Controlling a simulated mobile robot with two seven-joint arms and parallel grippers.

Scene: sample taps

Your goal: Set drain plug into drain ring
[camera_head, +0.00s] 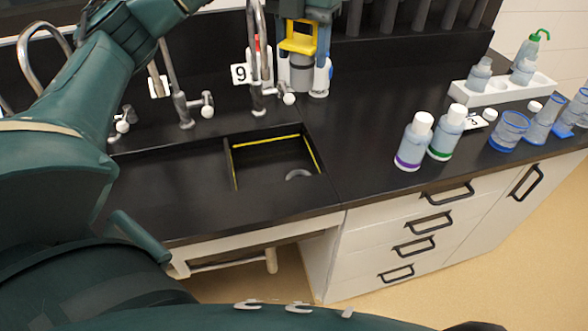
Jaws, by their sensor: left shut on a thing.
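My left gripper (304,60) hangs down from the top edge, over the back of the counter to the right of the tap marked 9. It is shut on a grey, roughly cylindrical piece (302,74) below a yellow bracket, which looks like the drain plug; its outline is partly hidden by the gripper. The drain ring (299,174) shows as a pale grey arc on the floor of the dark sink, near its right front corner. The sink's front edge hides the rest. The gripper is above and behind the sink, apart from the ring. My right gripper is not in view.
Taps (258,90) stand close behind the sink (319,160), which has yellow lines along its rim. On the right are bottles (414,142), blue-rimmed beakers (508,132) and a white rack (503,88). The counter between sink and bottles is clear.

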